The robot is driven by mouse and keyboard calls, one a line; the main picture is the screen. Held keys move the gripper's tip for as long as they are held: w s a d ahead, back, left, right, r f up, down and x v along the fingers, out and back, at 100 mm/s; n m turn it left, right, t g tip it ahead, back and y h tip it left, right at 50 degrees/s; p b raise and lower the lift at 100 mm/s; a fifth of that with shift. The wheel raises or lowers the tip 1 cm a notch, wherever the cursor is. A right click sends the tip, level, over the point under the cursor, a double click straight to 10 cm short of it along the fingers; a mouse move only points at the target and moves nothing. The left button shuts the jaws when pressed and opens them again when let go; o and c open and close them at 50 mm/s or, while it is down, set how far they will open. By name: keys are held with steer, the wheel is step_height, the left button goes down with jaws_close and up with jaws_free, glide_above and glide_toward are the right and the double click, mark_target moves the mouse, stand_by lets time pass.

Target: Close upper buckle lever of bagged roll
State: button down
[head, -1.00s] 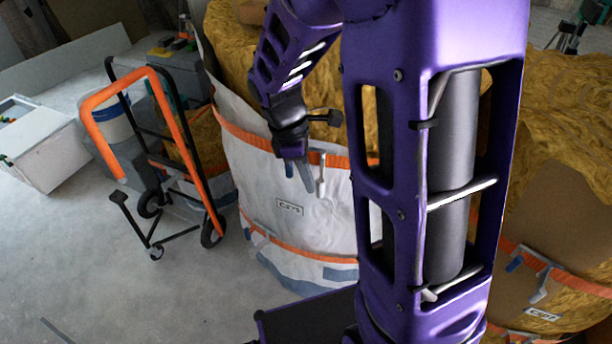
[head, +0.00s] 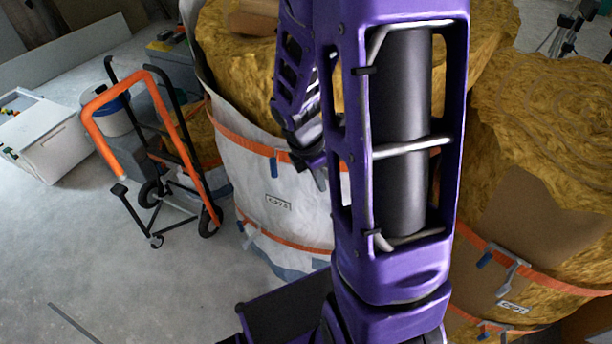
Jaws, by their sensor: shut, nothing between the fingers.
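The bagged roll (head: 235,185) is yellow wool in a white bag with a label, standing upright in the middle. An orange upper strap (head: 240,139) runs around it, with a blue tab (head: 273,165) hanging from it. A lower orange strap (head: 300,246) has a buckle (head: 249,234) at its left. My gripper (head: 319,178) is shut and empty in front of the bag at about upper strap height, right of the blue tab. My own arm covers the bag's right side. The upper buckle lever cannot be made out behind my gripper and arm, so its position is unclear.
An orange and black hand truck (head: 165,150) stands left of the bag. A white box (head: 52,140) lies farther left. Another yellow roll (head: 545,140) with cardboard, orange straps and a buckle lever (head: 508,278) stands at the right.

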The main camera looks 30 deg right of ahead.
steer(key=shift+d+p, duration=0.6)
steer(key=shift+d, duration=0.45)
steer(key=shift+w+d, duration=0.1)
